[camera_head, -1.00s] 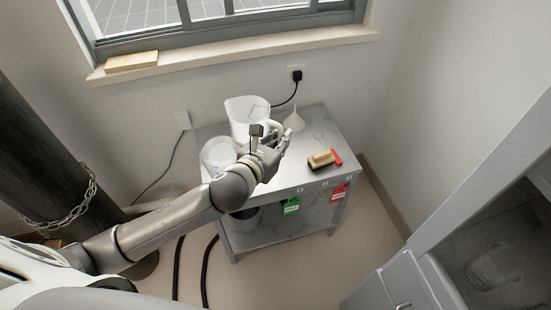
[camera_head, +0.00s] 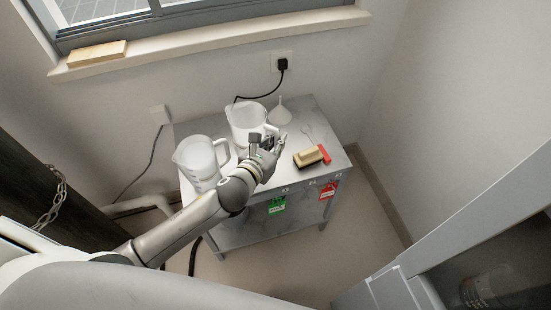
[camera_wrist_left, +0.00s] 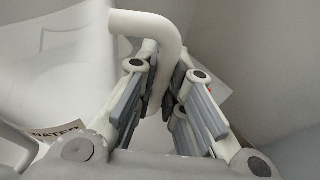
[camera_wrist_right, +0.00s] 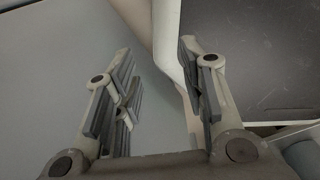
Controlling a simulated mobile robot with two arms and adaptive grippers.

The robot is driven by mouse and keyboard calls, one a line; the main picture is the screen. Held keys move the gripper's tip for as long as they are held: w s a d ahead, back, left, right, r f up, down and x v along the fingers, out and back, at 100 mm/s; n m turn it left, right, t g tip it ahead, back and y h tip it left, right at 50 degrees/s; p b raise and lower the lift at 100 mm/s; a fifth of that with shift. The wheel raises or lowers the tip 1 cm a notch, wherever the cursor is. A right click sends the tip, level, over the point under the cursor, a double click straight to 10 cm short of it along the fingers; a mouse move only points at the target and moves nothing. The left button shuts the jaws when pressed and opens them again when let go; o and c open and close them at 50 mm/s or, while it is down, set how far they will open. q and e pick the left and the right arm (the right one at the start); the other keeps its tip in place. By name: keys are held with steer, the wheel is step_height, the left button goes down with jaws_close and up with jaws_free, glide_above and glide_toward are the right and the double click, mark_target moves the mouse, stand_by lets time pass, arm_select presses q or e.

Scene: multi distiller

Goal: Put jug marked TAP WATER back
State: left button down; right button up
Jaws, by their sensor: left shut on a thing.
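A white, translucent jug (camera_head: 243,119) is at the back of the small grey table, upright as far as I can see. My left gripper (camera_head: 269,141) is at its right side. In the left wrist view my left gripper (camera_wrist_left: 163,95) is shut on the white handle (camera_wrist_left: 150,22) of this jug (camera_wrist_left: 60,70). A second similar jug (camera_head: 199,160) stands at the table's left. I cannot tell whether the held jug touches the table. My right gripper (camera_wrist_right: 155,75) is open and empty.
The grey table (camera_head: 300,115) also bears a white funnel (camera_head: 280,115), a wooden block (camera_head: 308,157) and a red item (camera_head: 324,153). Green (camera_head: 277,205) and red (camera_head: 328,190) tags hang at its front. A black plug (camera_head: 283,64) is in the wall behind. A grey cabinet (camera_head: 400,290) stands at lower right.

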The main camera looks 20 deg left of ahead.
arm_select(q)
steer(key=shift+f, duration=0.9)
steer(key=shift+f+b, duration=0.3)
steer(key=shift+f, duration=0.25)
step_height(320, 180, down, 3)
steer(key=shift+f+b, duration=0.2)
steer(key=shift+b, duration=0.35)
steer(key=shift+f, duration=0.15)
arm_select(e)
steer(key=shift+w+a+f, duration=0.1)
steer(key=shift+w+f, duration=0.8)
steer(key=shift+f, duration=0.05)
steer(key=shift+s, duration=0.1)
arm_select(q)
steer(key=shift+f, duration=0.1)
steer(key=c, duration=1.5)
jaws_free()
steer(key=shift+f, duration=0.1)
arm_select(e)
steer(key=shift+f, duration=0.1)
